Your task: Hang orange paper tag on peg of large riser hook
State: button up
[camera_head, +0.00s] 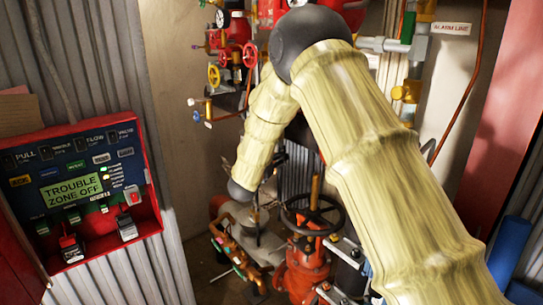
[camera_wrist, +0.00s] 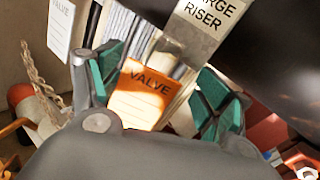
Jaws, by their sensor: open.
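In the wrist view, the orange paper tag (camera_wrist: 143,95), printed VALVE, is between the teal-padded fingers of my gripper (camera_wrist: 160,88). The fingers are open, one on either side of the tag, with gaps visible. The tag is tilted, and my gripper's body covers its lower end. A pale sign (camera_wrist: 208,25) ending in "RGE RISER" is just above and right of the tag. I cannot make out the peg clearly or whether the tag hangs on it. In the head view, my arm hides the gripper, and I cannot make out the tag.
A white VALVE tag (camera_wrist: 62,25) is at upper left in the wrist view. The head view shows a red alarm panel (camera_head: 80,185) at left, a black handwheel (camera_head: 312,215) on a red valve (camera_head: 302,265), and pipes with gauges at the top. Space around my arm is tight.

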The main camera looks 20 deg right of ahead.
jog(key=v, duration=1.2)
jog(key=s+f+n+g+y+b, duration=0.1)
jog(key=s+f+n+y, duration=0.2)
jog(key=s+f+n, duration=0.65)
jog(key=s+f+n+g+y+b, duration=0.15)
jog(key=f+n, duration=0.45)
jog(key=f, duration=0.8)
jog(key=s+f+n+g+y, duration=0.2)
jog(key=s+f+n+y, duration=0.2)
jog(key=s+f+n, duration=0.55)
jog(key=s+f+n+g+y, duration=0.1)
jog(key=s+f+n+g, duration=0.2)
jog(key=s, duration=0.8)
jog(key=s+f+n+g+y+b, duration=0.1)
jog(key=s+f+n+g, duration=0.2)
jog(key=s+f+n, duration=0.4)
jog(key=s+f+n+g+y+b, duration=0.1)
jog(key=s+f+n+g, duration=0.2)
jog(key=s, duration=1.2)
notch_tip(320, 180, down, 6)
jog(key=n, duration=0.3)
jog(key=shift+s+d+r, duration=0.2)
jog(key=shift+s+d, duration=0.1)
jog(key=shift+s, duration=0.1)
